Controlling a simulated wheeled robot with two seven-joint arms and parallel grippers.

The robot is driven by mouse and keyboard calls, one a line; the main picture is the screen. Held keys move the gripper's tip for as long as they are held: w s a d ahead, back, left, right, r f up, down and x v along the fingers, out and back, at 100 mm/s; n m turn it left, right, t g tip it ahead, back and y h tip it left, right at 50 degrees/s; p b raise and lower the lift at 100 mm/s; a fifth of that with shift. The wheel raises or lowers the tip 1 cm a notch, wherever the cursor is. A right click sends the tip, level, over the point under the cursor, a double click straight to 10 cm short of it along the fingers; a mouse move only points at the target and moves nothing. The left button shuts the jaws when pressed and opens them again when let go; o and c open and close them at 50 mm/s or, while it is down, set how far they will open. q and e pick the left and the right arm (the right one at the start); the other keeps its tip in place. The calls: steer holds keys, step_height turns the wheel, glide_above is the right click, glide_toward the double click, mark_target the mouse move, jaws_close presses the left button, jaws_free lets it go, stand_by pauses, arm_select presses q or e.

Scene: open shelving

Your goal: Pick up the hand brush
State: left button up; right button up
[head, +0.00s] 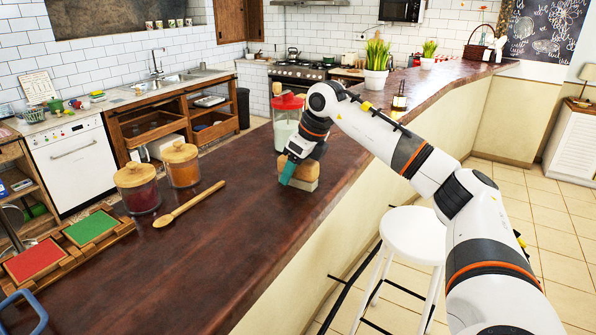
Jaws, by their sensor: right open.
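The hand brush (305,183) looks like a wooden block with a paler lower part. It rests on the dark wooden counter, near the counter's right edge. My right gripper (292,172) is right at the brush, pointing down from above, with a teal finger in front of its left end. The far finger and part of the brush are hidden, so I cannot tell whether the fingers touch it. The right gripper is open. My left gripper is out of view.
A red-lidded glass jar (286,126) stands just behind the gripper. Two wooden-lidded jars (138,190) (182,167) and a wooden spoon (190,204) are to the left. A tray with red and green panels (68,245) lies at far left. The front counter (205,275) is clear. A white stool (413,235) stands right.

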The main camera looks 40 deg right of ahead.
steer(key=c, duration=1.1)
step_height(320, 180, up, 10)
steer(key=shift+r+b, duration=0.25)
steer(key=shift+b, duration=0.35)
steer(key=o, duration=0.4)
steer(key=shift+c, duration=1.3)
